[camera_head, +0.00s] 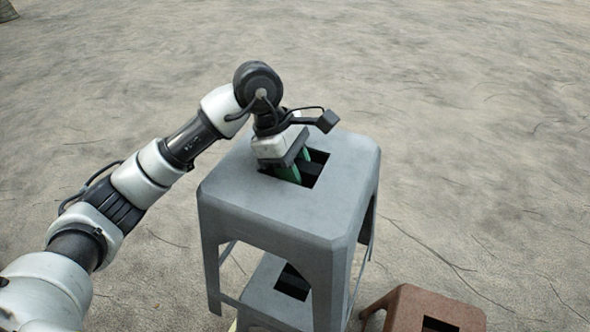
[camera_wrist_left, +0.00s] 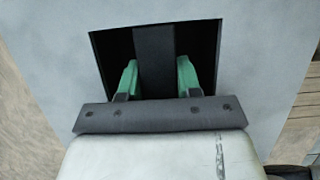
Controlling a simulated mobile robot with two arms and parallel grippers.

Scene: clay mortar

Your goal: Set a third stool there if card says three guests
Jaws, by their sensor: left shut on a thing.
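A tall grey stool (camera_head: 270,210) stands upright in the middle of the head view, with a square hole in its seat. My left gripper (camera_head: 300,172) reaches down into that hole. In the left wrist view, its green fingers (camera_wrist_left: 157,65) are on both sides of a dark bar crossing the hole in the grey seat (camera_wrist_left: 60,60), shut on it. I cannot tell whether the stool's legs bear on the ground. My right gripper and any card are out of view.
A second, lower grey stool (camera_head: 262,302) shows between the tall stool's legs. A reddish-brown stool (camera_head: 408,308) is at the bottom right, partly cut off. The cracked clay ground (camera_head: 480,140) is clear behind and to the right.

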